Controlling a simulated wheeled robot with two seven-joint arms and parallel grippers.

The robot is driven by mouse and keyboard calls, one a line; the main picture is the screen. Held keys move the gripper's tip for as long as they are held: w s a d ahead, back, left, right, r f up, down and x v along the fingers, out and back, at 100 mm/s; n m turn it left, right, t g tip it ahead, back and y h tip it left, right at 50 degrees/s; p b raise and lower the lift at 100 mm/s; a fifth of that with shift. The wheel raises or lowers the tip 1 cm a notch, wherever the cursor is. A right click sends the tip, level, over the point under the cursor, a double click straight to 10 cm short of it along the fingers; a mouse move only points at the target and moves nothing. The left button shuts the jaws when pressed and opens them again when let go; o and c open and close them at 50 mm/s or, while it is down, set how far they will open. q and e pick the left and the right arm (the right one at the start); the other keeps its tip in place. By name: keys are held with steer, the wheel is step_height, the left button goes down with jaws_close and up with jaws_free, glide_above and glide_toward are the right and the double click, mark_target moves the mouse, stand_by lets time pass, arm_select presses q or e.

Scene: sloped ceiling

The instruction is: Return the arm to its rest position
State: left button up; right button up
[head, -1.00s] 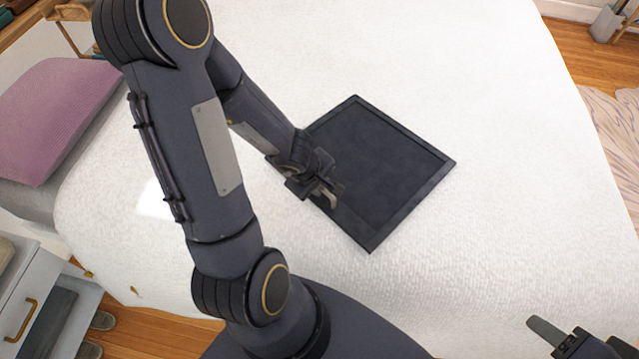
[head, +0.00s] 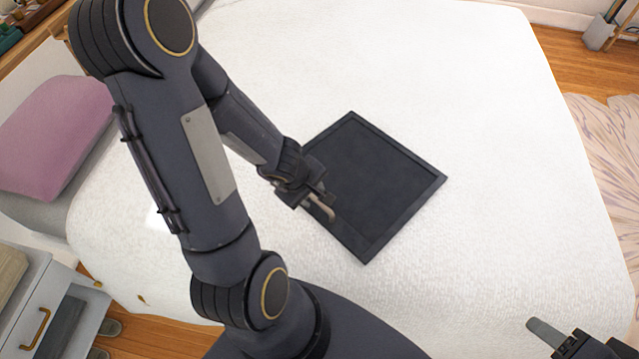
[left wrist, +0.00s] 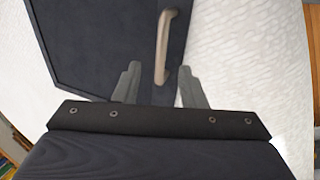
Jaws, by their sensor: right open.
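A flat dark square tray (head: 405,212) with a raised rim lies on the white bed. A beige curved handle (head: 319,207) shows at its left edge. My left gripper (head: 314,197) is at that edge, close to the handle. In the left wrist view its fingers (left wrist: 160,86) are spread apart, with the handle (left wrist: 163,45) between and just beyond the tips; I see no grip on it. My right gripper (head: 562,340) is at the bottom right corner, partly cut off, open, with nothing seen in it.
The white bed (head: 480,90) is clear around the tray. A purple pillow (head: 52,135) lies at the left. A white nightstand (head: 35,300) with a drawer stands at the lower left. Wooden floor and a patterned rug (head: 605,150) are at the right.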

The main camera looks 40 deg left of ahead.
arm_select(q)
steer(key=w+d+r+m+t+h, duration=0.15)
steer(key=d+r+m, duration=0.25)
steer(key=r, duration=0.4)
steer(key=d+r+m+t+h, duration=0.2)
steer(key=d+r+m+h, duration=0.15)
steer(key=r, duration=0.55)
steer(key=s+r+m+g+y, duration=0.1)
steer(key=s+r+m+g, duration=0.1)
steer(key=s+m, duration=0.5)
steer(key=s+r, duration=0.1)
steer(key=s, duration=0.3)
steer(key=shift+s+y, duration=0.2)
steer(key=shift+y, duration=0.2)
steer(key=shift+r, duration=0.1)
